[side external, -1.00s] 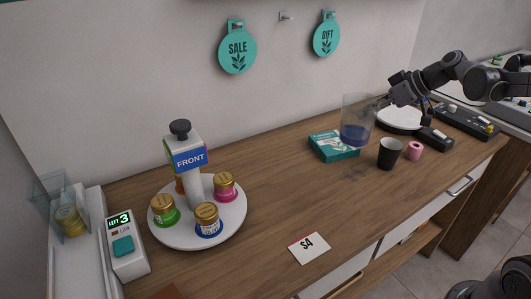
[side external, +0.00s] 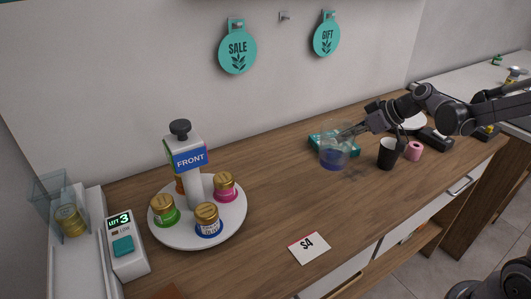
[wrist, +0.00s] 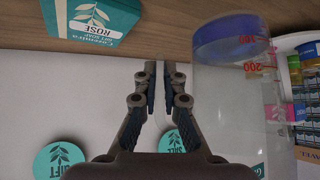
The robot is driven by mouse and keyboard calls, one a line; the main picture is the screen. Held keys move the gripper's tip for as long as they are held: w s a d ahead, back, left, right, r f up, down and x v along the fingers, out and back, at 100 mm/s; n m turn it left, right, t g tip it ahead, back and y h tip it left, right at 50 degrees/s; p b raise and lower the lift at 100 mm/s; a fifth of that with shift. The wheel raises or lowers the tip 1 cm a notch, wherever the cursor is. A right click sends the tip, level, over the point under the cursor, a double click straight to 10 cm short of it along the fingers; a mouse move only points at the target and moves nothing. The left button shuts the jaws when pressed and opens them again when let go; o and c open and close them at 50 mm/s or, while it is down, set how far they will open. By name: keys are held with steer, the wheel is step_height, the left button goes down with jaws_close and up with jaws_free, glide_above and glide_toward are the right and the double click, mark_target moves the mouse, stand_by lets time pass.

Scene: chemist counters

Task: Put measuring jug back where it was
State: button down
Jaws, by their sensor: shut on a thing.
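The measuring jug (side external: 336,146) is clear, with blue liquid at its bottom. It is over the wooden counter, in front of the left part of a teal box. My gripper (side external: 355,132) is shut at the jug's right side in the side view. Its fingers (wrist: 160,78) are close together beside the jug in the wrist view; the exact gripped part is unclear. Whether the jug's base touches the counter is hard to tell.
The teal soap box (wrist: 100,14) lies right behind the jug. A black cup (side external: 389,153) and pink roll (side external: 414,151) stand to the right. A white turntable with jars (side external: 185,240) is at left. The counter between turntable and jug is clear, apart from an S4 card (side external: 309,247) near the front.

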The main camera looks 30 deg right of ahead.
steer(key=w+a+f, duration=0.1)
steer(key=a, duration=0.1)
steer(key=w+a+f, duration=0.1)
steer(key=a+f, duration=0.1)
steer(key=w+a+f, duration=0.1)
steer(key=w+a, duration=0.1)
steer(key=shift+a+f, duration=0.25)
steer(key=shift+f, duration=2.1)
steer(key=shift+f, duration=0.15)
steer(key=c, duration=1.5)
jaws_free()
